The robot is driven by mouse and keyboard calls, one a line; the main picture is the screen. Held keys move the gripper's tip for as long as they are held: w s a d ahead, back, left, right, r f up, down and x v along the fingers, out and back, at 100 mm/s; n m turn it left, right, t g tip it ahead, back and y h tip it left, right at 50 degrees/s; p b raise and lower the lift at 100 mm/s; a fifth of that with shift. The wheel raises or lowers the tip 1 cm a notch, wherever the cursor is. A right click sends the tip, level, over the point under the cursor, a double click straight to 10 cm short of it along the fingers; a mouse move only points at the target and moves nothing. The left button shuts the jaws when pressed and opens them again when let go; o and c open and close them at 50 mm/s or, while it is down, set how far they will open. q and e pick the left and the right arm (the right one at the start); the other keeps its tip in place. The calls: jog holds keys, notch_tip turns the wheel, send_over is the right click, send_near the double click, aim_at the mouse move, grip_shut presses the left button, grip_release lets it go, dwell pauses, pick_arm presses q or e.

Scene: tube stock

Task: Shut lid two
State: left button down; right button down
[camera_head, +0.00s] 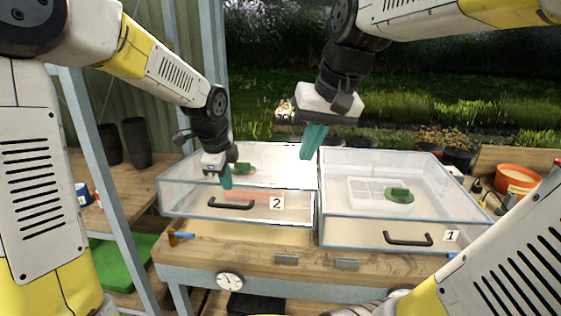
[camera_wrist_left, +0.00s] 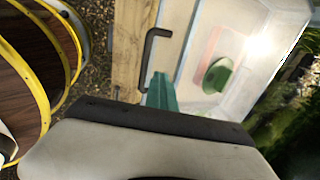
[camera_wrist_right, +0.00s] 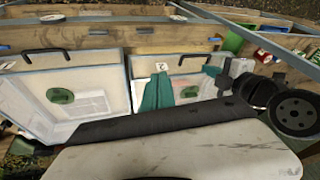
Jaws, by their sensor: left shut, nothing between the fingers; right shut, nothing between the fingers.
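Lid two (camera_head: 293,205) is a clear lid with a pale frame, a "2" label and a dark handle (camera_head: 231,205). Its front edge sits higher than lid one's, with a sandy strip showing below it. A green item shows through it. My left gripper (camera_head: 227,183) is shut and empty, over lid two just behind the handle; contact is unclear. In the left wrist view the handle (camera_wrist_left: 152,45) is close to the teal fingers (camera_wrist_left: 161,90). My right gripper (camera_head: 306,156) is shut and empty, higher up near the gap between the lids.
Lid one (camera_head: 340,235), with its own handle (camera_head: 408,239), lies to the right. A small blue and orange object (camera_head: 180,236) is by lid two's front left corner. Dials (camera_head: 229,281) are on the bench front. Black pots (camera_head: 134,142) stand at left, an orange pot (camera_head: 517,180) at right.

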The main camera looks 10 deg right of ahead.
jog(key=w+d+r+m+g, duration=0.1)
jog(key=w+r+g, duration=0.1)
jog(key=w, duration=0.4)
jog(key=w+d+r+m+g, duration=0.1)
jog(key=w+d+r, duration=0.1)
jog(key=w, duration=0.4)
jog(key=m+g+h, duration=0.1)
jog(key=g, duration=0.2)
send_over(298, 187)
jog(key=w, duration=0.2)
jog(key=f, duration=1.5)
jog(key=shift+w+d+f, duration=0.1)
jog(key=shift+d+f, duration=0.2)
jog(key=shift+d, duration=0.05)
jog(key=shift+s+a+f, duration=0.1)
jog(key=shift+s+f, duration=0.25)
jog(key=shift+f, duration=0.35)
jog(key=shift+s+a+f, duration=0.1)
jog(key=shift+s+f, duration=0.25)
jog(key=shift+f, duration=0.3)
pick_arm(q)
jog(key=c, duration=2.1)
grip_release()
jog(key=o, duration=0.6)
